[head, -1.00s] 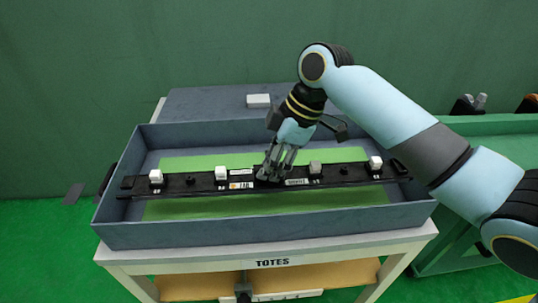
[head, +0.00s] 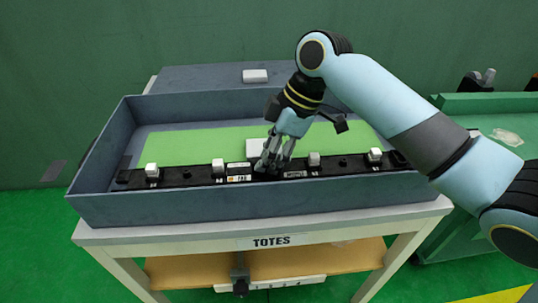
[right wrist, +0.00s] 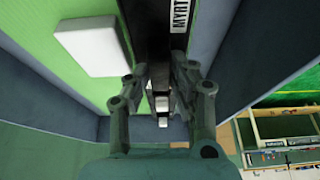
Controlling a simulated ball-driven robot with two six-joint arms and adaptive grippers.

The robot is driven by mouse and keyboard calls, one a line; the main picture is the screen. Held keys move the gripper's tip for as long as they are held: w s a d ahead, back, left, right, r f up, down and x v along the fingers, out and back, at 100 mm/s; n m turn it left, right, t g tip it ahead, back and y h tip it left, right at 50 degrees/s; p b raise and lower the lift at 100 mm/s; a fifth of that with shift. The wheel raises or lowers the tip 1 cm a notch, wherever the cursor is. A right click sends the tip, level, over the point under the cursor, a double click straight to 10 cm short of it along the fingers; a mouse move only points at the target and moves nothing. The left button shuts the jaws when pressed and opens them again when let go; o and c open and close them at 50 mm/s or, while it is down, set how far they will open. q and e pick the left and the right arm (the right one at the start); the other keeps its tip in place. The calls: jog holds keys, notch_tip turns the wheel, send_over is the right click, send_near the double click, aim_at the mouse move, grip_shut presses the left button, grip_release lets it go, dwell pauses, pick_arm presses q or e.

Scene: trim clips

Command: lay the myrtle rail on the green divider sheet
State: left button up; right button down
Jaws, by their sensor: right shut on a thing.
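The myrtle rail (head: 200,175) is a long black bar with several white and grey clips and small labels. It lies lengthwise inside the grey-blue tote, close to its front wall. In the right wrist view the rail (right wrist: 151,40), with a label reading "MYRT", runs between the fingers, beside the sheet (right wrist: 60,70). Whether the rail touches the sheet I cannot tell. My left gripper is out of view.
The tote (head: 165,211) stands on a white table (head: 340,228) marked TOTES; its walls surround the rail. A white block (head: 258,147) lies on the sheet behind the gripper. Another white block (head: 255,75) sits on a grey surface behind. A green bench stands at right.

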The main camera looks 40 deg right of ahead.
jog(key=shift+f, duration=0.5)
dwell(0.4)
jog(key=c, duration=1.1)
grip_release()
jog(key=shift+o, duration=0.2)
jog(key=v, duration=1.2)
jog(key=shift+s, duration=0.2)
